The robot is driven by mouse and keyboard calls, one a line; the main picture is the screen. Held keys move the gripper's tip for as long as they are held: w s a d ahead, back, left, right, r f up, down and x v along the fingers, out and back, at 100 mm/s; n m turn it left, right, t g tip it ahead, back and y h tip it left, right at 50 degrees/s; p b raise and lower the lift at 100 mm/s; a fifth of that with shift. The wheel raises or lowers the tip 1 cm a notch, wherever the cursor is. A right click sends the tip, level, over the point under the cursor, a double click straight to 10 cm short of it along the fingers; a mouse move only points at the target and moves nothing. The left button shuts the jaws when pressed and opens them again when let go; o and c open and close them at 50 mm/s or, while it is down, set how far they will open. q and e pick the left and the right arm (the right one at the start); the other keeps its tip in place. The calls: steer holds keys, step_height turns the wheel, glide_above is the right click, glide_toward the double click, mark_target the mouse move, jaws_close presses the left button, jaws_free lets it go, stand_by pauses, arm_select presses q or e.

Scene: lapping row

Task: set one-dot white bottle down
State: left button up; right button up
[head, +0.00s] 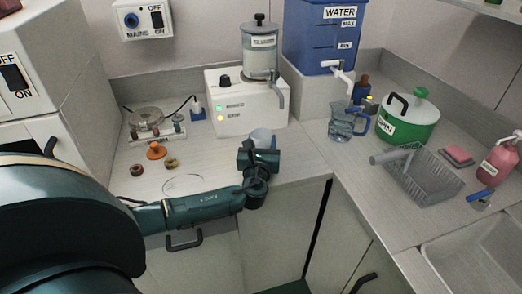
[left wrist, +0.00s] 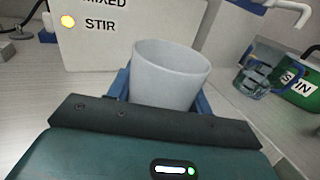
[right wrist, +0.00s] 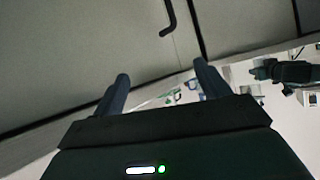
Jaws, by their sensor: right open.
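My left gripper (head: 260,148) is at the counter's front edge, before the stirring machine. In the left wrist view its blue fingers (left wrist: 162,88) stand either side of a white, open-topped vessel (left wrist: 170,72) and are shut on it. The vessel looks upright and shows in the head view (head: 263,136) above the gripper. No dot or label is visible on it, and its lower part is hidden by the gripper. I cannot tell whether its base touches anything. My right gripper (right wrist: 162,72) is open and empty, facing cabinet fronts; it is not in the head view.
The stirring machine (head: 246,106) stands close behind the vessel. A blue water tank (head: 320,40), a jug (head: 345,122), a green spin pot (head: 408,122) and a wire basket (head: 415,174) are to the right. Small orange and brown pieces (head: 155,151) and a clear dish (head: 183,185) lie left.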

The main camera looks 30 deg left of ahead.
arm_select(q)
steer(key=c, duration=0.5)
